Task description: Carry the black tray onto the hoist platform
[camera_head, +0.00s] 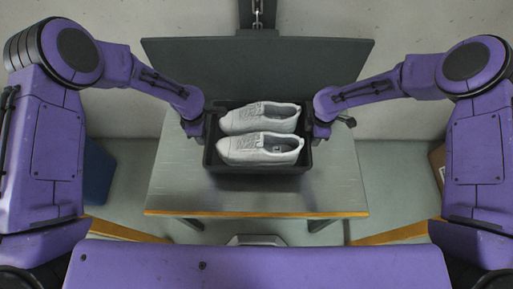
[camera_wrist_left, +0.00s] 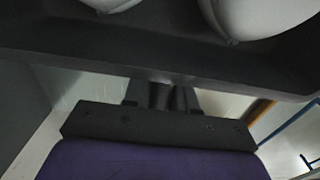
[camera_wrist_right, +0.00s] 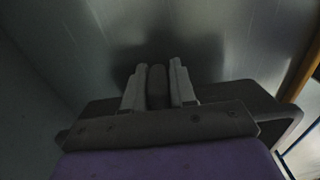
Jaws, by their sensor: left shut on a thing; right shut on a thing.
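The black tray (camera_head: 260,171) is in the middle of the head view, level, with two pale grey shoes (camera_head: 262,146) lying side by side in it. My left gripper (camera_head: 201,128) is shut on the tray's left side; in the left wrist view its fingers meet the tray wall (camera_wrist_left: 150,62). My right gripper (camera_head: 314,130) is shut on the tray's right side. The hoist platform (camera_head: 255,62) is the dark flat plate behind the tray, below a chain (camera_head: 258,14). The tray overlaps its near edge in the picture; the gap in height cannot be told.
A grey metal table (camera_head: 172,192) with a wooden front edge lies beneath the tray. A blue bin (camera_head: 98,172) stands on the floor at left and a cardboard box (camera_head: 437,160) at right. A pale wall closes the back.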

